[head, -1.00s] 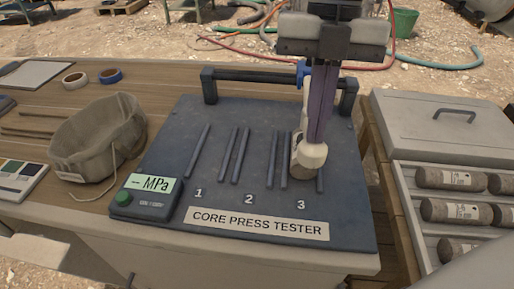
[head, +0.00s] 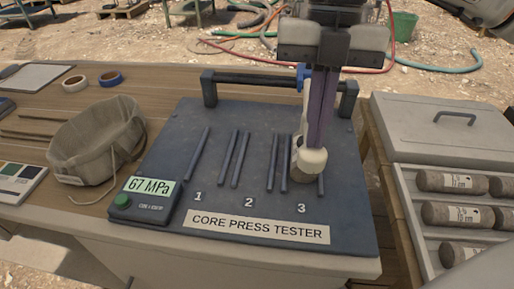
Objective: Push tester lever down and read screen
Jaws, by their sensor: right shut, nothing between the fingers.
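The core press tester (head: 250,118) is a dark slab with slots numbered 1, 2 and 3 and a crossbar at the back. Its lever, ending in a cream knob (head: 309,162), is down over the slot 3 area. My right gripper (head: 317,142) is shut and empty, its purple fingers pointing down at the knob, apparently touching it. The gripper hides much of the lever. The screen (head: 150,186) at the tester's front left reads 67 MPa, beside a green button (head: 122,201). My left gripper is out of view.
A cloth bag (head: 98,140), tape rolls (head: 76,83) and a colour chart (head: 18,180) lie on the wooden table to the left. At right is a grey case (head: 445,125) above a tray (head: 412,170) of several stone cores.

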